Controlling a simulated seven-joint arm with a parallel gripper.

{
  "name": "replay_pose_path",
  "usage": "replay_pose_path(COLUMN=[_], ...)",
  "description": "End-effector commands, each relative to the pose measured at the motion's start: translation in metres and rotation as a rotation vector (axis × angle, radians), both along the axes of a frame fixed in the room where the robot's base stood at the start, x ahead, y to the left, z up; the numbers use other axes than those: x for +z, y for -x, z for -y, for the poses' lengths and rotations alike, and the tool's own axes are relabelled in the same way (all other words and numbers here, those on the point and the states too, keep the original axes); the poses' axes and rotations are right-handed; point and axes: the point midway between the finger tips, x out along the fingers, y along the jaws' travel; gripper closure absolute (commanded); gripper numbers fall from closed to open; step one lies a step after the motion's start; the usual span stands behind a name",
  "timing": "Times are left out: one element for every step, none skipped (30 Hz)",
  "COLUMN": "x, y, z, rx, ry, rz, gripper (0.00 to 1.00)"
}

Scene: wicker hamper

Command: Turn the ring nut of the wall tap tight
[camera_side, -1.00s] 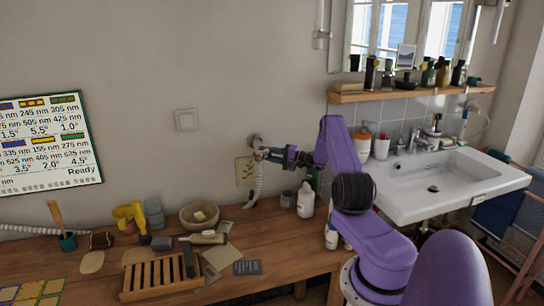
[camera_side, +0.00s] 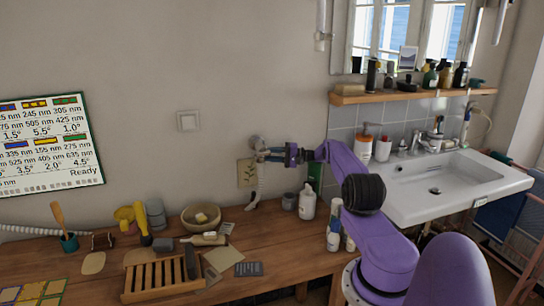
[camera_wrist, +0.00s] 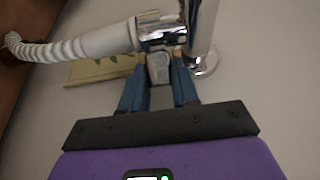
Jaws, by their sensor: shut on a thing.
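The wall tap (camera_side: 256,142) sticks out of the wall above the bench, and its chrome pipe (camera_wrist: 203,22) and round wall flange (camera_wrist: 207,64) show in the wrist view. The chrome ring nut (camera_wrist: 160,32) sits between this pipe and the end of a white ribbed hose (camera_wrist: 78,46). My gripper (camera_wrist: 159,62) has its two blue fingers up at the nut's near edge, shut on the nut, with a grey piece between them. The exact finger contact is partly hidden. In the side view my gripper (camera_side: 266,155) is at the tap, and the nut is too small to make out.
A plate with a leaf pattern (camera_side: 245,172) is on the wall behind the hose. Below, the wooden bench (camera_side: 285,245) carries a white bottle (camera_side: 307,204), a grey cup (camera_side: 289,202) and a bowl (camera_side: 201,218). A sink (camera_side: 450,185) stands to the right.

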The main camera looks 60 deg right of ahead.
Motion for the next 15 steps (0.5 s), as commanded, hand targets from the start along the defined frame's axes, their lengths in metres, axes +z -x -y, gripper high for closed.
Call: replay_pose_path(x=[0.0011, 0.0013, 0.0014, 0.0015, 0.0017, 0.0017, 0.0016, 0.0016, 0.0016, 0.0016, 0.0015, 0.0015, 0.0015, 0.0015, 0.0015], y=[-0.0014, -0.0014, -0.0014, -0.0013, -0.0014, -0.0013, -0.0013, -0.0012, -0.0011, -0.0011, -0.0011, -0.0011, -0.001, -0.0009, -0.001], z=[0.0, 0.0001, -0.0001, -0.0002, -0.0003, -0.0005, -0.0006, -0.0007, -0.0009, -0.001, -0.001, -0.0011, -0.0012, -0.0011, -0.0013], rx=[0.006, 0.009, 0.014, 0.016, 0.019, 0.021, 0.022, 0.023, 0.024, 0.024, 0.025, 0.025, 0.025, 0.025, 0.026], ry=[0.002, 0.002, 0.002, 0.002, 0.003, 0.003, 0.002, 0.002, 0.002, 0.002, 0.002, 0.002, 0.002, 0.002, 0.002], rz=[0.003, 0.002, 0.001, 0.001, 0.001, 0.0, 0.0, 0.0, 0.0, 0.0, 0.0, 0.0, 0.0, 0.0, 0.0], gripper=[1.0, 1.0, 1.0, 1.0, 1.0, 1.0, 1.0, 1.0, 1.0, 1.0, 1.0, 1.0, 1.0, 1.0, 1.0])
